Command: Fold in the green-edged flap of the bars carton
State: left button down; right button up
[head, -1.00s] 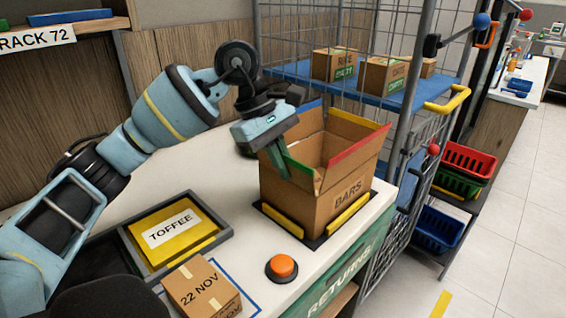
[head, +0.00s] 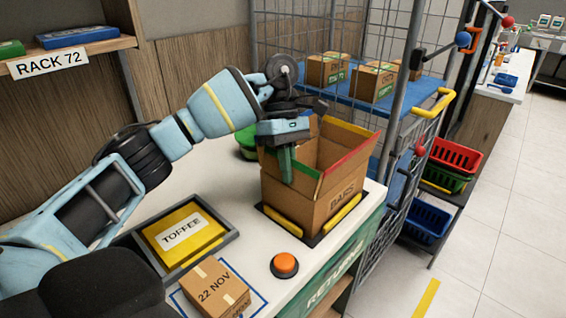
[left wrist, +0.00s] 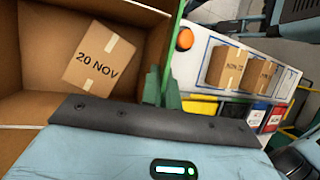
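A box marked 20 NOV (left wrist: 98,57) lies inside the carton. My right gripper is not in view.
An orange button (head: 285,264), a 22 NOV box (head: 215,285) and a toffee tray (head: 232,237) sit on the counter in front and left. A wire cage (head: 395,130) stands close behind and right. A green round thing (head: 246,141) is behind my gripper.

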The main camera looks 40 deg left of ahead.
pick_arm(q)
jog(key=shift+w+g+p, duration=0.3)
jog(key=shift+g+p, duration=0.65)
jog(key=shift+g, duration=0.05)
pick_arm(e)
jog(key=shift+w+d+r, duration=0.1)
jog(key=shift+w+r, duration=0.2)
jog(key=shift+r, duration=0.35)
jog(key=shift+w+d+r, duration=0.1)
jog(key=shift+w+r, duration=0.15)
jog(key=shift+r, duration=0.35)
pick_arm(q)
jog(key=shift+f, duration=0.1)
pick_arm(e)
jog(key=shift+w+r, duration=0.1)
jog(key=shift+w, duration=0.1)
pick_arm(q)
jog(key=c, duration=1.6)
grip_release()
jog(key=shift+c, duration=0.2)
jog(key=b+v, duration=0.1)
jog(key=v, duration=0.6)
jog(key=shift+w+r, duration=0.2)
jog(key=shift+r, duration=0.1)
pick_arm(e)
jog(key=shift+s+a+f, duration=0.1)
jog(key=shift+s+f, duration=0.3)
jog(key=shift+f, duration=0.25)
